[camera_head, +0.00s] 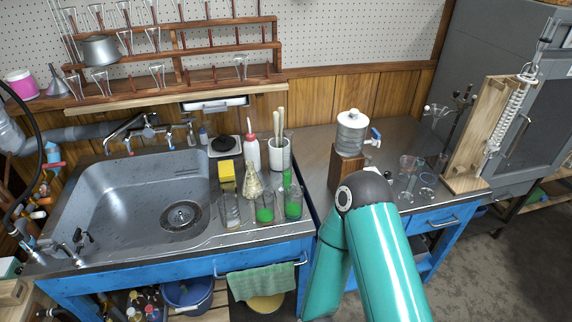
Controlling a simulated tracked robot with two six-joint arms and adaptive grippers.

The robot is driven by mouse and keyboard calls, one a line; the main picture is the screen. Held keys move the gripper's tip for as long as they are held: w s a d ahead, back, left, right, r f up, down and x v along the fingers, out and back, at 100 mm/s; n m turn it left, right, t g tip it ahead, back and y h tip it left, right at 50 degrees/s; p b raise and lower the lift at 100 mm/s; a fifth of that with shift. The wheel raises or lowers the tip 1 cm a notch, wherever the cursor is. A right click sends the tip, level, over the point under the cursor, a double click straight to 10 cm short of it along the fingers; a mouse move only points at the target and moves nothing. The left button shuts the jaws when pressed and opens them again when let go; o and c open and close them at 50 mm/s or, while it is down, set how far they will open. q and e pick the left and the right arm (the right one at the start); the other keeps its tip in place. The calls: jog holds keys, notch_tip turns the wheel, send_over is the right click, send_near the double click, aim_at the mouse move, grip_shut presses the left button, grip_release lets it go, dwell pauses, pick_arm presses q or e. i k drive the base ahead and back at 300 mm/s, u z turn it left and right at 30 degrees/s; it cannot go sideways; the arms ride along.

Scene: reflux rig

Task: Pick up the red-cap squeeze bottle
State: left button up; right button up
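The red-cap squeeze bottle (252,154) is white with a slim red tip. It stands upright on the counter right of the sink, just left of a white cup (279,156) holding pale rods. A glass flask and several beakers stand in front of it, and its lower part is partly hidden by them. Neither gripper is in view. A teal link of my own arm rises from the bottom edge, right of the beakers and well apart from the bottle.
Beakers with green liquid (264,212) stand near the front edge. A steel sink (120,200) fills the left side. A water dispenser (351,132) stands on a wooden block at right. A glassware shelf (190,52) hangs above.

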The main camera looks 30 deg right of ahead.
aim_at(251, 145)
jog(key=z, duration=1.05)
jog(key=i, duration=0.15)
jog(key=u, duration=2.9)
jog(key=k, duration=1.3)
jog(key=z, duration=3.7)
jog(key=k, duration=0.1)
jog(key=u, duration=2)
jog(key=i, duration=0.5)
jog(key=u, duration=0.05)
